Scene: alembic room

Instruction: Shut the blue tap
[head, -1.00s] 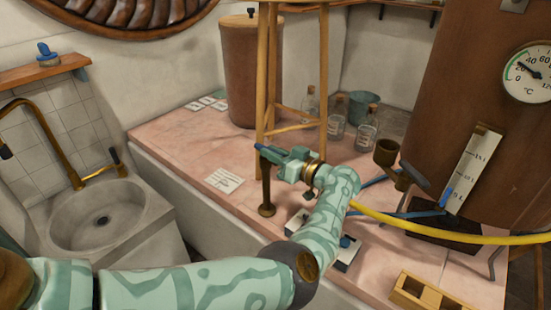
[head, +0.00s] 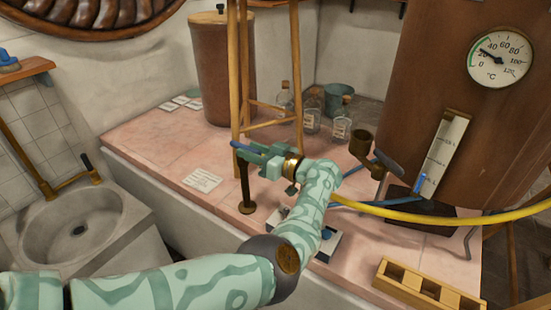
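A slim dark brass post (head: 246,190) stands on the pink counter, with a blue tap handle (head: 240,146) at its top. The handle lies roughly level, and its blue end sticks out to the left. My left gripper (head: 257,157) reaches in from the right at the top of the post, its teal fingers close to the handle. The fingers overlap the handle in this view, so I cannot tell whether they touch or grip it. My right gripper is out of view.
A wooden stand (head: 239,75) rises just behind the post. Glass bottles (head: 312,112), a large brown vessel (head: 425,60) with a dial, a yellow hose (head: 430,221) and a wooden rack (head: 425,288) are to the right. A stone sink (head: 70,225) is at left.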

